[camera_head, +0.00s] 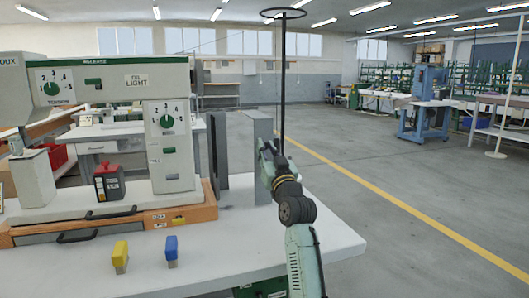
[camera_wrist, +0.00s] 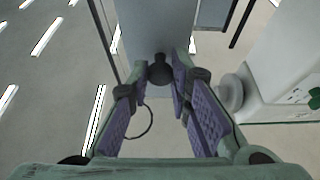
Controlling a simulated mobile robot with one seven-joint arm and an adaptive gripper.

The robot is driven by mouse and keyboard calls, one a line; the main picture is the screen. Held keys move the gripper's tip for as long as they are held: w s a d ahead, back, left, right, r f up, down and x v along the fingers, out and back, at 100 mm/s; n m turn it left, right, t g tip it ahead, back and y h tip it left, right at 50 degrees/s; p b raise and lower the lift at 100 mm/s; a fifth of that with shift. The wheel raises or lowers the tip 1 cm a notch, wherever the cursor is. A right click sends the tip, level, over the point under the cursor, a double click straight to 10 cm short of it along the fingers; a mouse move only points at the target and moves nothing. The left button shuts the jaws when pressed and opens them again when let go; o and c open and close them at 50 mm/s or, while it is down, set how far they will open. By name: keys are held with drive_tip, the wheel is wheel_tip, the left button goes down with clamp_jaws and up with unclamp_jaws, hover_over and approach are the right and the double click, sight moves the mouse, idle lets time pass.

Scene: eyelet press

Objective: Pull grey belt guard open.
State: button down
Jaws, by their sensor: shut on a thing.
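The grey belt guard (camera_head: 259,135) is an upright grey panel at the right end of the white table, beside the machine. In the head view a gap shows between it and a darker upright panel (camera_head: 217,150) nearer the machine. In the wrist view the guard (camera_wrist: 158,25) rises ahead of my fingers, with a dark round knob (camera_wrist: 160,70) on its face. My gripper (camera_wrist: 161,80) has its purple finger pads on either side of this knob, closed on it. In the head view my gripper (camera_head: 267,152) is at the guard's right side, and its fingertips are hard to make out.
The white and green machine (camera_head: 120,100) stands left on a wooden base with drawers. Open floor with a yellow line (camera_head: 400,200) lies right of the table.

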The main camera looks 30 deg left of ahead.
drive_tip(key=c, duration=1.5)
unclamp_jaws()
drive_tip(key=shift+o, duration=0.2)
drive_tip(key=shift+s, duration=0.15)
drive_tip(key=v, duration=1.2)
